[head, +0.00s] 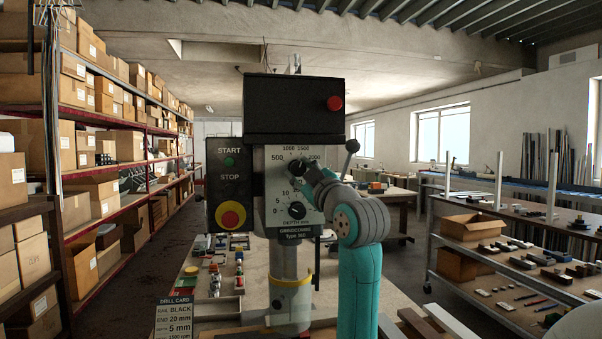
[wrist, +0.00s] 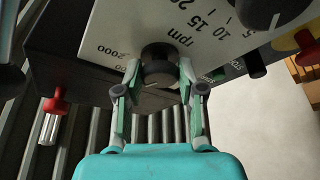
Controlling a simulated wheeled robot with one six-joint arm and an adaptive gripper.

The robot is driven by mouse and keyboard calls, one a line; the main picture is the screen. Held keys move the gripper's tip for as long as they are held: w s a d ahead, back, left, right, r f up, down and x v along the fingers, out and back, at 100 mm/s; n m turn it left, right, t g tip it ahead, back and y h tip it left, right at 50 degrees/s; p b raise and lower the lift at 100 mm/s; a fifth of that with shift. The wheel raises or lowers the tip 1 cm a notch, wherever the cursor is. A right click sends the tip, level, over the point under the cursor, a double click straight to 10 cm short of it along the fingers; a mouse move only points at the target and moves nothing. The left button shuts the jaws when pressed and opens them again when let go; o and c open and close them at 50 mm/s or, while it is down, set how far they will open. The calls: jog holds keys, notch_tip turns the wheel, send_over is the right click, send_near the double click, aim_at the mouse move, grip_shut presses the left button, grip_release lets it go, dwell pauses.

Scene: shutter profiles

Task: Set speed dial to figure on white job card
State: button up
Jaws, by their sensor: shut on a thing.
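The speed dial (head: 296,165) is a black round knob on the drill press's pale front plate, with 500, 1000, 1500 and 2000 around it. My gripper (head: 309,174) reaches it from the lower right and partly covers it. In the wrist view, my gripper (wrist: 160,74) has a finger on either side of the speed dial (wrist: 157,62), shut on it, beside the "rpm" and "2000" print. I cannot make out clearly which figure its pointer faces.
The depth dial (head: 297,210) sits just below the speed dial. The start/stop box (head: 230,187) with its red button is at the left. A lever with a black ball (head: 352,146) stands close to my arm on the right. Shelves of boxes (head: 95,150) line the left.

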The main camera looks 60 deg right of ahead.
dwell(0.4)
jog(key=o, duration=1.1)
jog(key=v, duration=1.2)
